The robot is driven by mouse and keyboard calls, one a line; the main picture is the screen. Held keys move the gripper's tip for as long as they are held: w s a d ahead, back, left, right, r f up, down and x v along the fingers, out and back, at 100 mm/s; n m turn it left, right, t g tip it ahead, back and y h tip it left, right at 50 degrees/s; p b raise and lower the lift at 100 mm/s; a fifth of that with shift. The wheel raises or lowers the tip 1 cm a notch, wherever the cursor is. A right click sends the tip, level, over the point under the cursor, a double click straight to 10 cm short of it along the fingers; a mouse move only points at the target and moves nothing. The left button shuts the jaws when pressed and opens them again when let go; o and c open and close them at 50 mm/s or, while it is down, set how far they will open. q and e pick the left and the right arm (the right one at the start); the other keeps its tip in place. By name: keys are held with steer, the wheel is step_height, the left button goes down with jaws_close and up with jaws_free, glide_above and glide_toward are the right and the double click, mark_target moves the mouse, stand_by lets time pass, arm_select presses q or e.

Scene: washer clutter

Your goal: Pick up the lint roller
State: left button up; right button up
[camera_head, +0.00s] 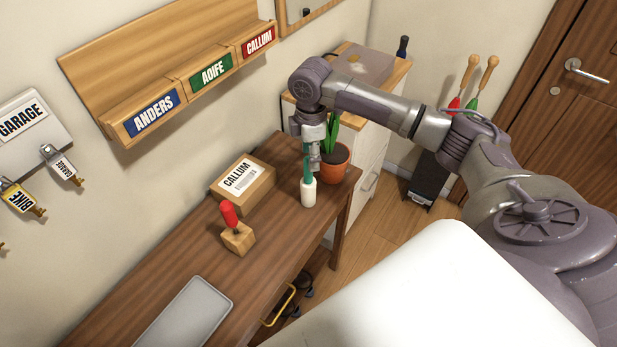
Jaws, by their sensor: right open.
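The lint roller (308,192) appears to be the white roll with a green handle, standing upright near the right end of the wooden desk (170,262). My right gripper (309,160) points down at the top of its green handle and is open. The fingers partly cover the handle, and I cannot tell whether they touch it. My left gripper is not in view.
A potted plant (333,165) stands close to the right of the gripper. A box labelled CALLUM (243,186) lies to the left. A red-handled wooden block (236,238) and a grey tray (184,314) are nearer the front. A wall shelf (150,60) hangs above.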

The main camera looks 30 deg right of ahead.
mark_target(308, 182)
steer(key=shift+a+f+p, duration=0.15)
steer(key=shift+f+p, duration=0.25)
steer(key=shift+f, duration=0.15)
steer(key=f, duration=0.2)
steer(key=f+p, duration=0.1)
steer(key=shift+w+f, duration=0.2)
steer(key=shift+f, duration=0.5)
jaws_close()
